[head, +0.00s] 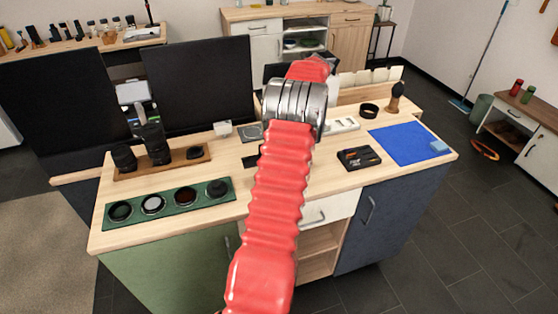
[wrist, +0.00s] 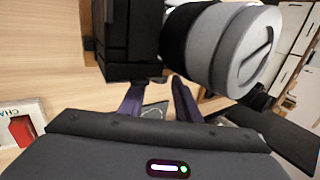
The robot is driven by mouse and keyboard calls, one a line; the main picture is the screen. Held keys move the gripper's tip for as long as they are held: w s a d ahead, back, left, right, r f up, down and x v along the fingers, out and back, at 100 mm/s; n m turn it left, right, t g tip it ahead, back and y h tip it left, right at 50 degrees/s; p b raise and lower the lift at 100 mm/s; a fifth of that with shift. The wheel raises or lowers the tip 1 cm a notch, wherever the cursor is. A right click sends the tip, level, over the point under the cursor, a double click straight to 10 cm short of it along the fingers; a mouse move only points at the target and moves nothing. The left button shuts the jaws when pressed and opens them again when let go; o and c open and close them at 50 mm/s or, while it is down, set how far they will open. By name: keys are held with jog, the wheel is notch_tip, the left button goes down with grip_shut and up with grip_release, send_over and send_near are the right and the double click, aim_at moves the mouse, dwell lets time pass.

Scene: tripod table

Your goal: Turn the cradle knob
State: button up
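In the wrist view a black body (wrist: 129,40) stands close in front of me, with a grey and black barrel (wrist: 205,38) beside it on the right. The barrel ends in a round grey face (wrist: 258,52) with a dark slot across it. I cannot tell whether this is the cradle knob. My gripper (wrist: 160,92) has its two purple fingers apart, just below the black body, with the tabletop showing between them. Their tips are partly hidden. In the head view my red arm hides the gripper and most of what is in front of it.
The wooden table (head: 230,210) carries a green tray (head: 168,203) of round pieces, a wooden holder (head: 185,166) with lenses, a black case (head: 358,158) and a blue mat (head: 405,145). Two dark panels (head: 198,85) stand behind at left.

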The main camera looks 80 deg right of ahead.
dwell(0.4)
jog(key=shift+v, duration=2.55)
jog(key=w+a+r+n+g, duration=0.1)
jog(key=w+a+r+g, duration=0.15)
jog(key=w, duration=0.35)
jog(key=w+a+r+n+g, duration=0.1)
jog(key=w+a+r+g, duration=0.1)
jog(key=w+a, duration=0.3)
jog(key=shift+s+d+f+m+g+h, duration=0.1)
jog(key=shift+s+d+m+g+h, duration=0.25)
jog(key=shift+s+d+g+h, duration=0.45)
jog(key=shift+s+d+f+m+g+h, duration=0.1)
jog(key=shift+s+d+m+g+h, duration=0.3)
jog(key=shift+g+h, duration=0.65)
jog(key=shift+s+d+f+m+g+h, duration=0.1)
jog(key=shift+s+d+m+g+h, duration=0.25)
jog(key=shift+s+g+h, duration=0.55)
